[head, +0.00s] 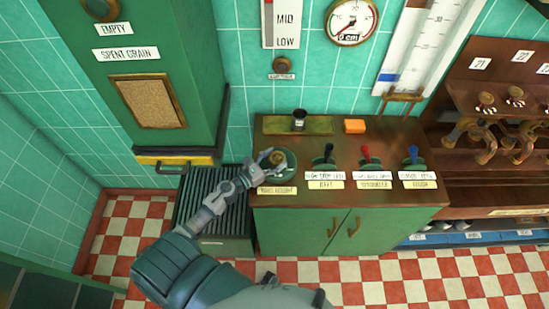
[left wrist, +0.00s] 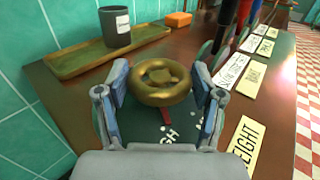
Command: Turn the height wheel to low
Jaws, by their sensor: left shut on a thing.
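The height wheel (head: 278,157) is a small brass handwheel on a dark green round plate at the left end of the cabinet top. It also shows in the left wrist view (left wrist: 163,84), with a red pointer (left wrist: 166,116) below it near the white letters "GH". My left gripper (head: 268,161) is shut on the wheel. In the left wrist view its two fingers (left wrist: 161,100) stand either side of the rim. The rest of the plate's lettering is hidden by the gripper. A label ending in "EIGHT" (left wrist: 245,145) lies beside the plate. My right gripper is not in view.
Black, red and blue levers (head: 366,158) stand right of the wheel. A grey cup (head: 299,120) on a tray and an orange block (head: 355,126) lie behind. A wall scale (head: 284,30) shows MID and LOW. A ribbed dark box (head: 205,195) stands left of the cabinet.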

